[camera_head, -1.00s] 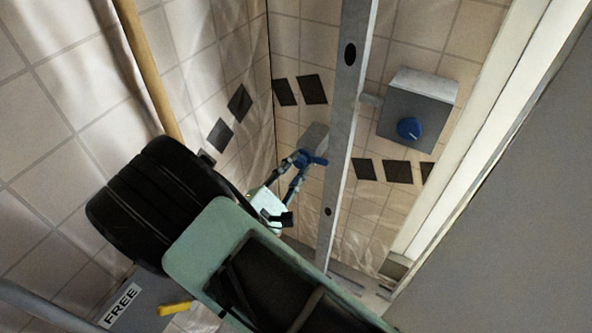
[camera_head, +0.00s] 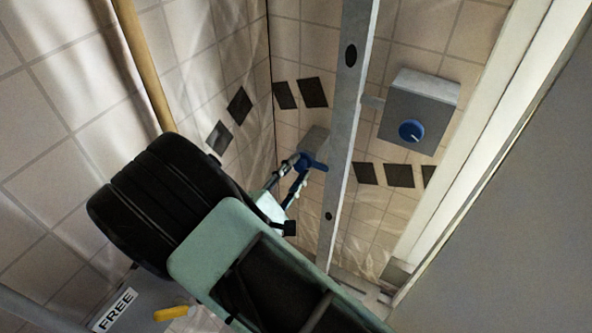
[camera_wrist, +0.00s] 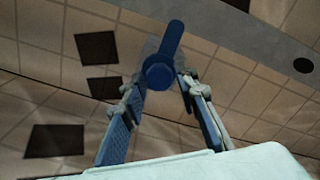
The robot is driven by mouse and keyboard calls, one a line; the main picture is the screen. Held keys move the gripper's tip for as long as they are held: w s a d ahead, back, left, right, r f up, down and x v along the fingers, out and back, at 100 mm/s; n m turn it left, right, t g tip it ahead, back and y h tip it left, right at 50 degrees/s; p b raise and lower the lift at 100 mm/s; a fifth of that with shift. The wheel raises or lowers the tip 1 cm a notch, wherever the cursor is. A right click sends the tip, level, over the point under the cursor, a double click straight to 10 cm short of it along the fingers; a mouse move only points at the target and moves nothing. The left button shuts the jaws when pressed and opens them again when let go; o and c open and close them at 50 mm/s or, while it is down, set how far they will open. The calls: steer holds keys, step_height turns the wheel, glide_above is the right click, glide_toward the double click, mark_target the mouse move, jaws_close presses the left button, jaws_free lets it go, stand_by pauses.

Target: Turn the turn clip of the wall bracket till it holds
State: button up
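The blue turn clip (camera_head: 314,165) sits on a small grey wall bracket (camera_head: 315,137) behind the upright metal rail. In the wrist view the turn clip (camera_wrist: 160,72) shows a round hub with a lever pointing up and slightly right. My gripper (camera_wrist: 162,88) has its two fingers apart, one on each side of the hub, with the tips close to it. I cannot tell whether either finger touches the clip. In the head view my gripper (camera_head: 298,168) reaches up to the clip, and my arm hides part of the view below.
The grey metal rail (camera_head: 345,130) stands just right of the clip. A grey box (camera_head: 425,98) with a blue knob (camera_head: 411,131) is farther right. A wooden pole (camera_head: 147,65) is at left. A "FREE" sign (camera_head: 115,308) and a yellow handle (camera_head: 171,313) are at lower left.

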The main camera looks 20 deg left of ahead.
steer(key=shift+o, duration=0.8)
steer(key=s, duration=0.7)
steer(key=shift+s+a, duration=0.25)
steer(key=shift+a, duration=0.05)
steer(key=shift+r, duration=0.1)
